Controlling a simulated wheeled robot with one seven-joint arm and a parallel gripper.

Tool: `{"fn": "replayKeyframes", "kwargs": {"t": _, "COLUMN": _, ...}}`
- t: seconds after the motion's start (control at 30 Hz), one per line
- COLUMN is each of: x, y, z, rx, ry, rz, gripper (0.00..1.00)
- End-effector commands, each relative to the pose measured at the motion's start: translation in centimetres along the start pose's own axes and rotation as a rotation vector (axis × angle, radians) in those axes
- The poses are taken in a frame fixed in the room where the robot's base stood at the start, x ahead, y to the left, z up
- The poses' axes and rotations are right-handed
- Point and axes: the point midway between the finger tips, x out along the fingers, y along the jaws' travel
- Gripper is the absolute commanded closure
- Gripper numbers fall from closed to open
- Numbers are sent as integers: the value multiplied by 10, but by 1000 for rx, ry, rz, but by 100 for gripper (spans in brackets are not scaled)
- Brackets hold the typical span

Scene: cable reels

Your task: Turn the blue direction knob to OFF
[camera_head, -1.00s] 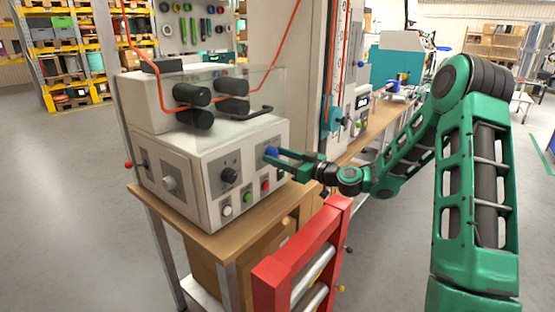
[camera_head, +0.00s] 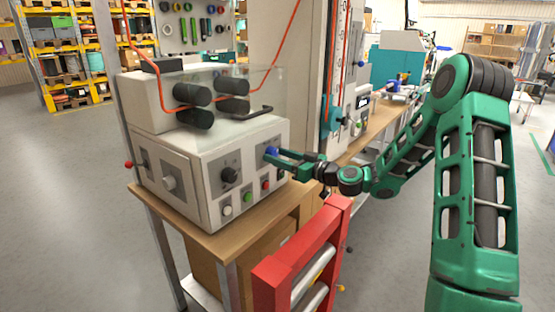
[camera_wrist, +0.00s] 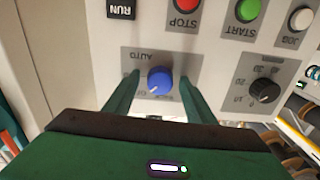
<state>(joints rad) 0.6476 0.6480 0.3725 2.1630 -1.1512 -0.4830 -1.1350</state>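The blue direction knob (camera_head: 271,152) is on the right part of the front panel of the light grey machine (camera_head: 205,150). A white mark on the knob points toward the lower left in that view. My gripper (camera_head: 280,157) is at the panel, its green fingers on either side of the knob. In the wrist view a gap shows between each finger and the knob.
A clear cover (camera_head: 255,95) with a black handle is above the panel. A red frame (camera_head: 300,262) stands below my forearm.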

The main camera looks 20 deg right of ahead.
Motion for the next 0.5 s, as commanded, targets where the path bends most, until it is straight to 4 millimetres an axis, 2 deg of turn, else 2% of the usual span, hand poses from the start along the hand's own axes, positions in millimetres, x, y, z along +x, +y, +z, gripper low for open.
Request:
{"fn": "replayKeyframes", "kwargs": {"t": 0.23, "x": -10, "y": 1, "z": 0, "rx": 1, "ry": -1, "rz": 2, "gripper": 50}}
{"fn": "replayKeyframes", "kwargs": {"t": 0.5, "x": -58, "y": 2, "z": 1, "rx": 2, "ry": -1, "rz": 4, "gripper": 50}}
